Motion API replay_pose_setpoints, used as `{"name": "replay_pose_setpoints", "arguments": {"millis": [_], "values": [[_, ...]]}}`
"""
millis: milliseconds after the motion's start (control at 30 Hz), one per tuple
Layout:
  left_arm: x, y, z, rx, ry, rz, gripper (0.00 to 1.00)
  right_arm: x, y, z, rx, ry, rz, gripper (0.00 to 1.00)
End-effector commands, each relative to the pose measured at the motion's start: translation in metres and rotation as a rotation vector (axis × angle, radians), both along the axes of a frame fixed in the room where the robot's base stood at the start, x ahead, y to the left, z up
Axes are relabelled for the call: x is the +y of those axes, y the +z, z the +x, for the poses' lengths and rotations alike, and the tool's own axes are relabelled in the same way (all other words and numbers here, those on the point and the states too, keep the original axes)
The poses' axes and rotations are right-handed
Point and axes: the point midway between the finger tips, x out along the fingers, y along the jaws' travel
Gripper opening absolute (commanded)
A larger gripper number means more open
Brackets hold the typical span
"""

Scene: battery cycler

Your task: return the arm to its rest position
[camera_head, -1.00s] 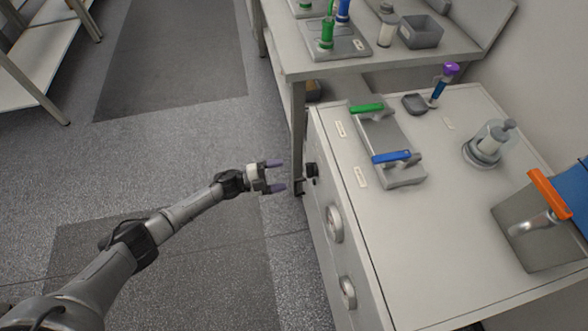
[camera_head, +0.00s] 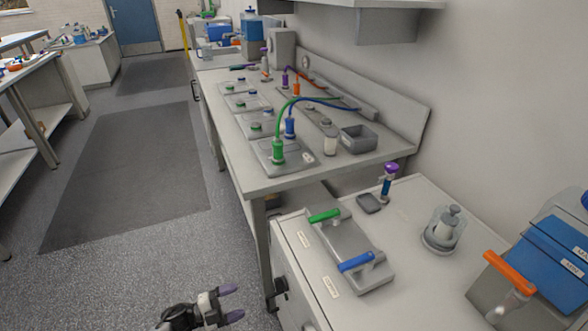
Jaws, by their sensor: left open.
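My left gripper (camera_head: 230,304) is at the bottom of the head view, left of the white cabinet (camera_head: 410,215). Its two purple-tipped fingers are apart with nothing between them. It hangs in free air over the grey floor and does not touch the cabinet. Only the wrist end of my left arm shows; the rest is below the frame. My right gripper is not in view.
The cabinet top holds a grey fixture with a green handle (camera_head: 324,215) and a blue handle (camera_head: 356,262), a purple-capped tool (camera_head: 388,180) and an orange-handled bin (camera_head: 510,272). A long bench (camera_head: 232,160) with cabled stations stands behind. Floor (camera_head: 150,265) at left is clear.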

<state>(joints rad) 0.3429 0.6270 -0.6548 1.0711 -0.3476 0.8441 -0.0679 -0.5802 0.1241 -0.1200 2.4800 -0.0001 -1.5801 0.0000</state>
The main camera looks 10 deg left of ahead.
Motion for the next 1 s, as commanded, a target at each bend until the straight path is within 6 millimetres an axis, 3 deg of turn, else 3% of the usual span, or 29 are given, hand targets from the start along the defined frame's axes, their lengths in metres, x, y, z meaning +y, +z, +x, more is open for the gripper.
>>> {"name": "replay_pose_setpoints", "arguments": {"millis": [233,400,500,667,833,933,1000], "values": [[0.015,-0.015,0.016,0.069,0.14,0.065,0.81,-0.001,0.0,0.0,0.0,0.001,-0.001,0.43],[0.052,-0.039,0.042,0.2,0.433,0.181,0.81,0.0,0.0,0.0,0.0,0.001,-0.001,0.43],[0.063,-0.038,0.053,0.265,0.598,0.225,0.81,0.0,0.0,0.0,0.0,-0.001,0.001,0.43],[0.072,-0.013,0.065,0.355,0.842,0.248,0.81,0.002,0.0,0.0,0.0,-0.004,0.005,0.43],[0.06,0.035,0.064,0.463,1.057,0.202,0.81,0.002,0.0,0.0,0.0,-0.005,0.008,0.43],[0.042,0.066,0.049,0.554,1.154,0.154,0.81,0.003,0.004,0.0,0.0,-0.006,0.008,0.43],[0.026,0.087,0.028,0.638,1.203,0.117,0.81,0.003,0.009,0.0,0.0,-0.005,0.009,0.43]]}}
